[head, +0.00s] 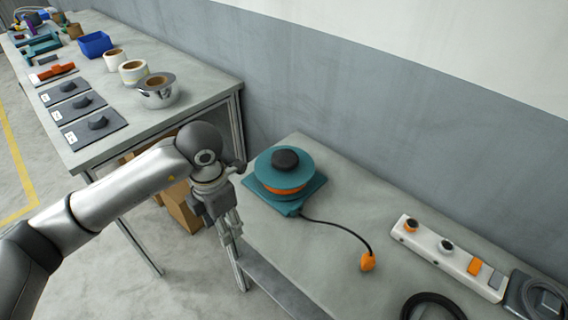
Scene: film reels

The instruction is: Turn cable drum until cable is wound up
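The teal cable drum (283,169) stands on a teal square base on the grey bench, with a dark round knob (285,159) on top and orange showing under its upper disc. A black cable (343,229) runs out from the base across the bench to an orange plug (368,261). My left gripper (232,240) hangs in front of the bench's left edge, left of and lower than the drum, pointing down and not touching it. Its fingers are small in view, and I cannot tell how far apart they are. My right gripper is not in view.
A white power strip (447,258) lies right of the plug, with a dark cable coil (432,306) at the bottom. The other bench (140,110) at left holds tape rolls (133,72), a blue bin (95,44) and dark knob plates. The wall runs behind both benches.

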